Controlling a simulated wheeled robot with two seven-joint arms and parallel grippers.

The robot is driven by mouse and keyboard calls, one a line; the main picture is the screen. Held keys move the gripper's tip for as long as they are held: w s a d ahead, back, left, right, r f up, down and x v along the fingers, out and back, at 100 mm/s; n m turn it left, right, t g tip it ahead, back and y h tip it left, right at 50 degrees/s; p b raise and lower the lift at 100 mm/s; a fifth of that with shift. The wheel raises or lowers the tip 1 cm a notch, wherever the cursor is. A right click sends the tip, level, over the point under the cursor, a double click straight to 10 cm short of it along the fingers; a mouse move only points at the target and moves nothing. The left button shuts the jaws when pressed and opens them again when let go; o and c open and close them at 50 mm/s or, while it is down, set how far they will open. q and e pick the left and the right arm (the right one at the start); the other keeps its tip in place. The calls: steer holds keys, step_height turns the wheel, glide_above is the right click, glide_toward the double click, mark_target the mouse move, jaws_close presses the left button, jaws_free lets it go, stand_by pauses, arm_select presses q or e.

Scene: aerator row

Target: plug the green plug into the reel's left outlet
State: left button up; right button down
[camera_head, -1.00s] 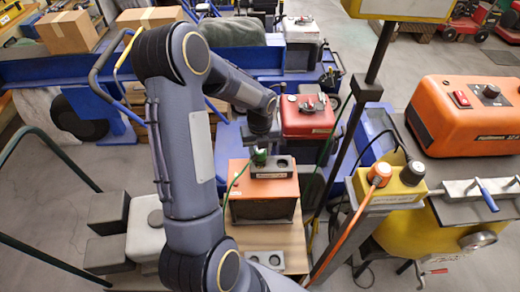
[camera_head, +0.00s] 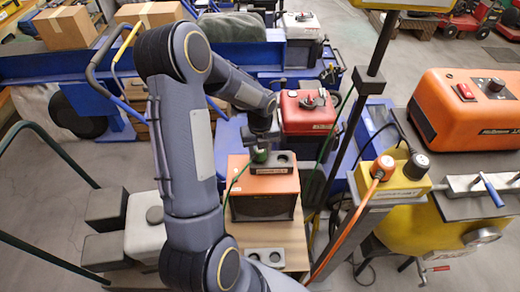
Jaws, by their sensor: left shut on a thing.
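The green plug (camera_head: 260,155) with its green cord is at the left end of the grey outlet block (camera_head: 270,170) on top of the orange box (camera_head: 236,180), which appears to be the reel. My left gripper (camera_head: 262,143) reaches in from above and is shut on the plug. The left outlet is hidden under the plug. I cannot tell whether the plug is seated in it or just above it. The block's right outlet (camera_head: 283,159) is bare. My right gripper is not in view.
A red machine (camera_head: 308,112) stands close behind the orange box. A second outlet plate (camera_head: 265,256) lies on the wooden board in front.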

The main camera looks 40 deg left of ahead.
arm_select(q)
steer(key=shift+f, duration=0.4)
steer(key=o, duration=1.1)
steer(key=shift+r, duration=3.95)
steer(key=s+d+r+n+t+h+p, duration=0.1)
steer(key=s+d+r+n, duration=0.35)
steer(key=r+n, duration=0.2)
steer(key=s+d+r+n+t+p, duration=0.2)
steer(key=s+d+r+n, duration=0.1)
steer(key=s+r+n, duration=0.3)
steer(key=shift+s+d+r+n+t+h+p, duration=0.2)
steer(key=shift+s+d+r+n+t+h, duration=0.3)
steer(key=shift+s+d+n, duration=1.5)
steer(key=shift+s+d+r+n+t+h+p, duration=0.3)
steer(key=shift+s+d+r+n, duration=0.55)
steer(key=shift+n, duration=2.2)
steer(key=shift+s+d+r+n+t+h+p, duration=0.1)
steer(key=shift+s+d+r+n+t+h, duration=0.35)
steer(key=shift+s+d+n, duration=1.55)
